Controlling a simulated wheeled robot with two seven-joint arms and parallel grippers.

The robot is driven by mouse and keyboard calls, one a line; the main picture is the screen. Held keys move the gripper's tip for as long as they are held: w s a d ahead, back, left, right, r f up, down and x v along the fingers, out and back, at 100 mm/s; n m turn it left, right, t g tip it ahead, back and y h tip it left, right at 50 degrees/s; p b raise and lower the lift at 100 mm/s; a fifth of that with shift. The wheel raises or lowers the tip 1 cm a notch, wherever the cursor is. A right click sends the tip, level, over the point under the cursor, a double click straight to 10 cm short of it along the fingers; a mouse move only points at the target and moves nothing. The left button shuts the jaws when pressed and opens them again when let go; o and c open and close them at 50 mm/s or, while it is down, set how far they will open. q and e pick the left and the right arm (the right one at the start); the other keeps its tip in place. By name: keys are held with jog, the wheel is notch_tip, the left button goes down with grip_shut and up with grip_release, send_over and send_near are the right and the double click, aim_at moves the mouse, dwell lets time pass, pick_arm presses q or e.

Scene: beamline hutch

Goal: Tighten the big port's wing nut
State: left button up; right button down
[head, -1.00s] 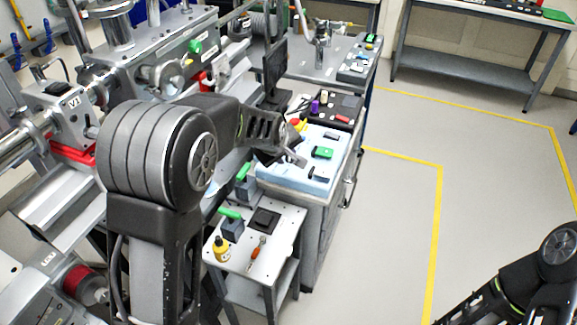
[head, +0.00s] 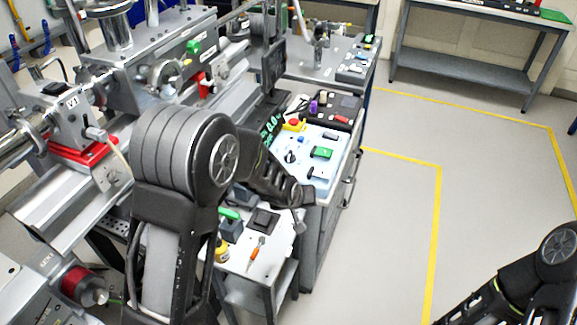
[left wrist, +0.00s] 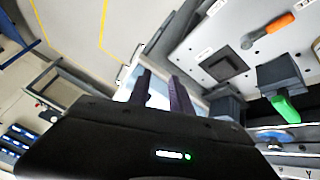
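My left gripper (head: 299,214) shows in the head view at the right edge of the small white cart top, small and partly hidden by its own wrist. In the left wrist view its two dark fingers (left wrist: 161,82) stand apart with nothing between them, so it is open and empty. The steel beamline chamber (head: 130,87) with rounded ports and clamps (head: 166,76) is at the upper left of the head view, well away from the gripper. I cannot make out a wing nut there. My right arm enters at the lower right; its gripper is out of frame.
A light-blue control panel (head: 325,172) stands behind. The floor (head: 385,230) to the right is clear.

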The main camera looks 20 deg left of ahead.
pick_arm(q)
jog(key=s+d+f+g+h, duration=0.1)
jog(key=s+d+f+g, duration=0.1)
jog(key=s+f, duration=0.4)
jog(key=s+d+f+m+g+h, duration=0.1)
jog(key=s+d+f, duration=0.3)
jog(key=s, duration=1.1)
jog(key=s+d+f+m+g+h+b, duration=0.1)
jog(key=s+d+f+g, duration=0.2)
jog(key=s+f, duration=0.7)
jog(key=shift+s+d+f, duration=0.2)
jog(key=shift+s+d, duration=0.1)
jog(key=shift+a, duration=0.15)
